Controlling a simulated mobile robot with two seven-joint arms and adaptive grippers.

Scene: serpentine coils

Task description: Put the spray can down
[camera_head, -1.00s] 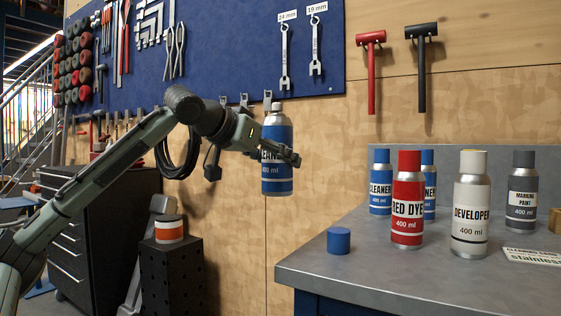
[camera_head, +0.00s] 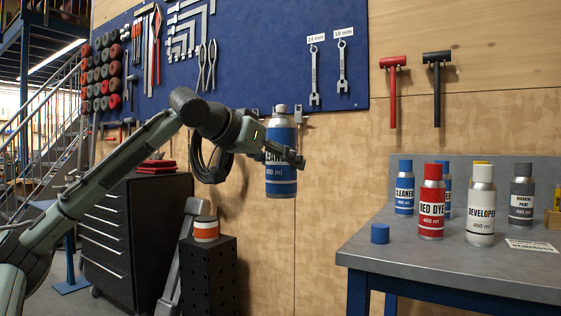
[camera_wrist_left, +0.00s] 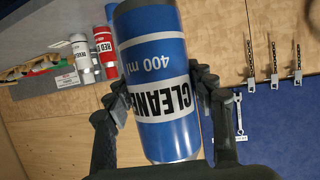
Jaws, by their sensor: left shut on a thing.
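A blue and silver spray can (camera_head: 281,178) marked CLEANER, 400 ml, is held upright in the air in the head view, left of the grey workbench (camera_head: 400,258). It has no blue cap on; its silver top shows. My left gripper (camera_head: 283,155) is shut around the can's upper part. In the left wrist view the can (camera_wrist_left: 158,85) fills the middle, between the two dark fingers of my left gripper (camera_wrist_left: 165,95). A loose blue cap (camera_head: 380,234) lies on the bench's near left corner. My right gripper is not in view.
On the bench stand a red dye can (camera_head: 431,205), a white developer can (camera_head: 481,212), blue cleaner cans (camera_head: 404,188) and a grey marking paint can (camera_head: 522,192). A label card (camera_head: 531,245) lies in front. A black perforated stand (camera_head: 208,275) carries an orange-banded tin (camera_head: 206,229).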

